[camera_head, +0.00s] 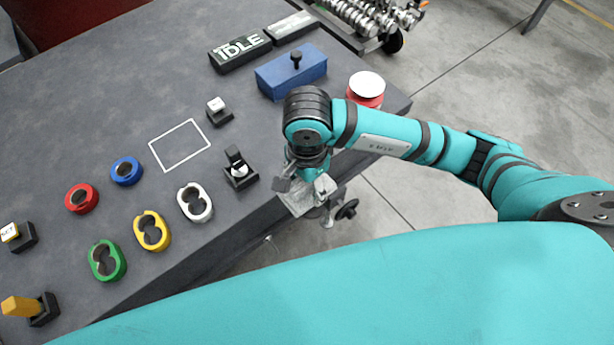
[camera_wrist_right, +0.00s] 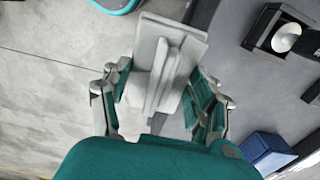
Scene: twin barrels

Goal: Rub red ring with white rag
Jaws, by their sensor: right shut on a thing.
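The red ring (camera_head: 81,198) lies on the dark table at the left, with a dark centre. The white rag (camera_head: 296,203) is held by my right gripper (camera_head: 312,190) over the table's near edge. In the right wrist view, the folded pale rag (camera_wrist_right: 168,60) sits between the two fingers of my right gripper (camera_wrist_right: 163,95), which is shut on it. The right gripper is far to the right of the red ring and apart from it. My left gripper is not in view.
A blue ring (camera_head: 126,171), white ring (camera_head: 194,202), yellow ring (camera_head: 151,231) and green ring (camera_head: 106,261) lie near the red one. A small black stand (camera_head: 238,168) is left of my gripper. A blue box (camera_head: 292,75) stands behind. The white-outlined square (camera_head: 180,145) is empty.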

